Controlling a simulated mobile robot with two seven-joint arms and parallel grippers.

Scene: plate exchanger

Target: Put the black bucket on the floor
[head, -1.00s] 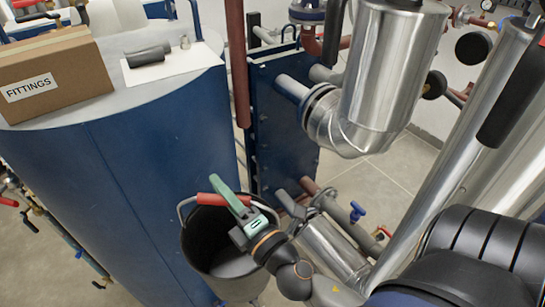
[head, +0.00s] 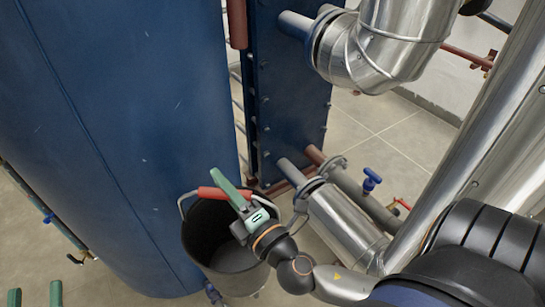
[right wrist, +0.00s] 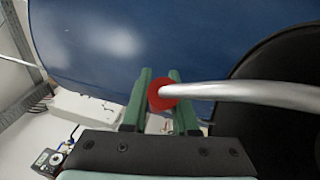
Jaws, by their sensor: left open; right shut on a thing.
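The black bucket (head: 202,232) hangs upright at lower centre in the head view, in front of the blue tank. Its wire handle carries a red grip (head: 212,192). My right gripper (head: 232,192) is shut on this red grip. In the right wrist view the red grip (right wrist: 160,97) sits between my green fingers, and the dark bucket side (right wrist: 290,90) fills the right. The bucket's base is partly hidden, and I cannot tell its gap from the floor (head: 160,302). My left gripper (head: 35,294) shows only its fingertips at the lower left edge, open and empty.
The large blue tank (head: 110,130) stands close behind and left of the bucket. A blue plate exchanger (head: 292,100) is behind it. A silver lagged pipe (head: 345,225) and a blue-handled valve (head: 370,181) are just right of the bucket.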

